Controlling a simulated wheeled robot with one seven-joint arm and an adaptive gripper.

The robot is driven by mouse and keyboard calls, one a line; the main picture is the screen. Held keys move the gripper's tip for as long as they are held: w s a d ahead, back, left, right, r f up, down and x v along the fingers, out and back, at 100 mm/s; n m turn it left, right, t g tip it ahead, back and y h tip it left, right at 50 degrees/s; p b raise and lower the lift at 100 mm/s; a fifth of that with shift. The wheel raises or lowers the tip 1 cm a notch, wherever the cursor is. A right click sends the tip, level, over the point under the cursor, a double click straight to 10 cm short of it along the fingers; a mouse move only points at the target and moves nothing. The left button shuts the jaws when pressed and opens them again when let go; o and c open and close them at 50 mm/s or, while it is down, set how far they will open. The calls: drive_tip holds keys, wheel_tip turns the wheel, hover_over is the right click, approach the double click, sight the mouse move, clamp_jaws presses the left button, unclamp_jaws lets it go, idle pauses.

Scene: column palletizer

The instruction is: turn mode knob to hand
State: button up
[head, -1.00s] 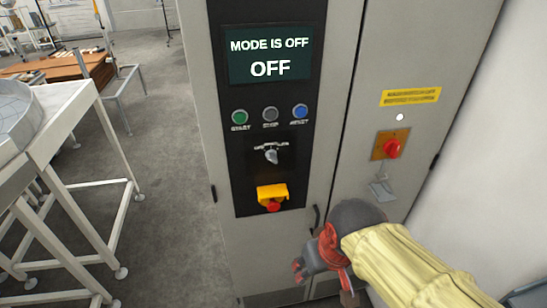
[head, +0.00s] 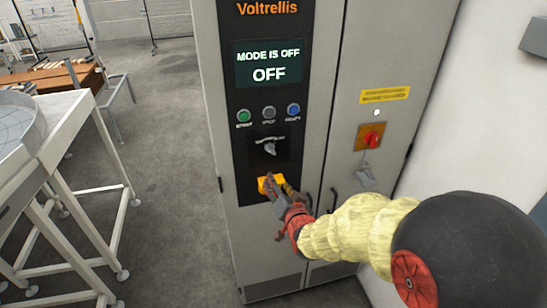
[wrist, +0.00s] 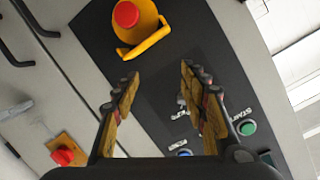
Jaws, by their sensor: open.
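The mode knob (head: 269,149) is a small grey lever-like knob on the black panel of the grey cabinet, below the row of buttons. The screen (head: 268,63) above reads "MODE IS OFF" and "OFF". My gripper (head: 279,186) is open and empty, below the knob and in front of the yellow emergency-stop housing, which it partly covers. In the wrist view, my two fingers (wrist: 160,72) stand apart with bare black panel between their tips. A small grey part by the right finger may be the knob, but it is mostly hidden.
The red emergency stop (wrist: 126,14) sits in its yellow housing (wrist: 148,40), close beyond my fingertips. Green (head: 244,116), grey (head: 269,113) and blue (head: 293,110) buttons line up above the knob. A red rotary switch (head: 372,139) is on the right door. A white-framed table (head: 75,128) stands left.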

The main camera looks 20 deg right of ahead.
sight(272, 153)
wheel_tip(272, 153, up, 6)
drive_tip(key=w+m+t, duration=0.1)
drive_tip(key=t, duration=0.2)
drive_tip(key=shift+m, duration=0.3)
drive_tip(key=w, duration=0.7)
drive_tip(key=shift+w+r, duration=0.25)
drive_tip(key=shift+w, duration=0.1)
drive_tip(key=shift+c, duration=0.8)
clamp_jaws()
